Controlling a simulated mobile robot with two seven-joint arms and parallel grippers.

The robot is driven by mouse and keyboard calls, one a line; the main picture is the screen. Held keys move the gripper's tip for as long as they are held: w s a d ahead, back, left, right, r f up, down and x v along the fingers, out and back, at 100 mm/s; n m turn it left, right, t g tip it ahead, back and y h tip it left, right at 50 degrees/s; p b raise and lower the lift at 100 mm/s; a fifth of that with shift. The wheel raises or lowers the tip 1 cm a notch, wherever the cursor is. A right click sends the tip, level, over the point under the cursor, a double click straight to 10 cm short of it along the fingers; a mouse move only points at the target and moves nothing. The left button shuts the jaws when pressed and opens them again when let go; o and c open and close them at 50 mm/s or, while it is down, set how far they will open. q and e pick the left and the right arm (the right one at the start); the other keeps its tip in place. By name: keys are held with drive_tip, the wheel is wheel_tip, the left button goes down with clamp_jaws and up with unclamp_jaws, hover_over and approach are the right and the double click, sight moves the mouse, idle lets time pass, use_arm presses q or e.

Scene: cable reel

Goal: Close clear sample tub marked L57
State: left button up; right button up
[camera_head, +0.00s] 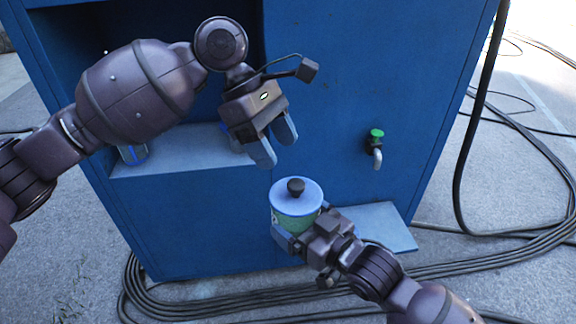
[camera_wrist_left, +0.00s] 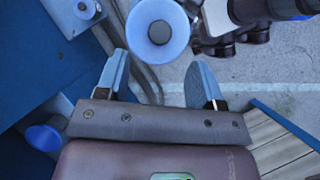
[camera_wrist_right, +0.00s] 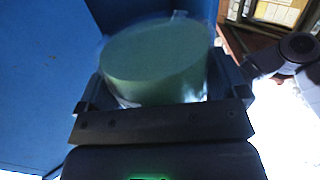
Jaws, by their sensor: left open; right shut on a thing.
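The clear sample tub (camera_head: 296,222) has green contents and a pale lid (camera_head: 277,192) with a dark knob (camera_head: 296,186) on top. Its marking is too small to read. My right gripper (camera_head: 306,230) is shut on the tub's sides and holds it roughly upright in front of the blue cabinet. In the right wrist view the green tub (camera_wrist_right: 157,62) fills the space between the fingers. My left gripper (camera_head: 276,146) is open and empty, just above and left of the lid. In the left wrist view the lid (camera_wrist_left: 158,12) lies beyond the fingertips. I cannot tell how firmly it sits.
The blue cabinet (camera_head: 335,80) has a tap with a green handle (camera_head: 376,134) right of the tub and a low ledge (camera_head: 390,228) below. A blue container (camera_head: 132,155) stands on the recessed shelf (camera_head: 175,150). Black cables (camera_head: 460,260) lie along the ground.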

use_arm(q)
drive_tip(key=v, duration=0.4)
drive_tip(key=shift+a+r, duration=0.2)
drive_tip(key=shift+r, duration=0.15)
idle(0.3)
drive_tip(key=a+f+m+t+h, duration=0.1)
drive_tip(key=a+f+m+t, duration=0.15)
drive_tip(key=f, duration=0.75)
drive_tip(key=a+f+m+t+h, duration=0.1)
drive_tip(key=a+f+t+h, duration=0.2)
drive_tip(key=f, duration=0.7)
drive_tip(key=a+f+m+t, duration=0.1)
drive_tip(key=a+f+t, duration=0.25)
drive_tip(key=f, duration=0.75)
drive_tip(key=s+a+f+m+t+y, duration=0.2)
drive_tip(key=s+a+f+m+y, duration=0.2)
drive_tip(key=s+a, duration=0.5)
drive_tip(key=s+a+f+m+t+y, duration=0.3)
drive_tip(key=s+a+f, duration=0.5)
drive_tip(key=s, duration=0.4)
drive_tip(key=shift+s+a+f+m+y, duration=0.45)
drive_tip(key=shift+m+y, duration=0.1)
drive_tip(key=shift+y, duration=0.55)
